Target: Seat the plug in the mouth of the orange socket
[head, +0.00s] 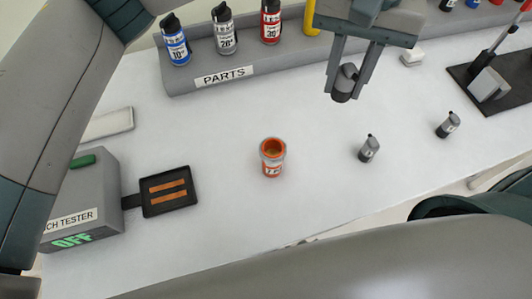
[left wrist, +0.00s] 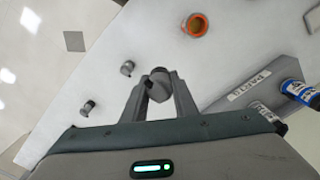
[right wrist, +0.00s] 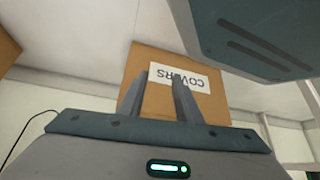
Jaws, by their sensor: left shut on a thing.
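My left gripper (head: 346,84) is shut on the plug (head: 346,80), a grey cylinder with a darker end, held above the table and tilted. The left wrist view shows the plug (left wrist: 158,86) between the two fingers. The orange socket (head: 272,168) stands upright on the table, its round mouth facing up, to the left of and nearer than the plug; the two are apart. It also shows in the left wrist view (left wrist: 194,26). My right gripper (right wrist: 158,78) is open and empty, pointing toward a cardboard box, away from the socket.
Two small grey cylinders (head: 369,150) (head: 447,125) stand to the right of the socket. A black tray with orange strips (head: 166,206) joins the grey tester (head: 80,200) on the left. A PARTS rack (head: 195,80) with bottles lies behind. The table around the socket is clear.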

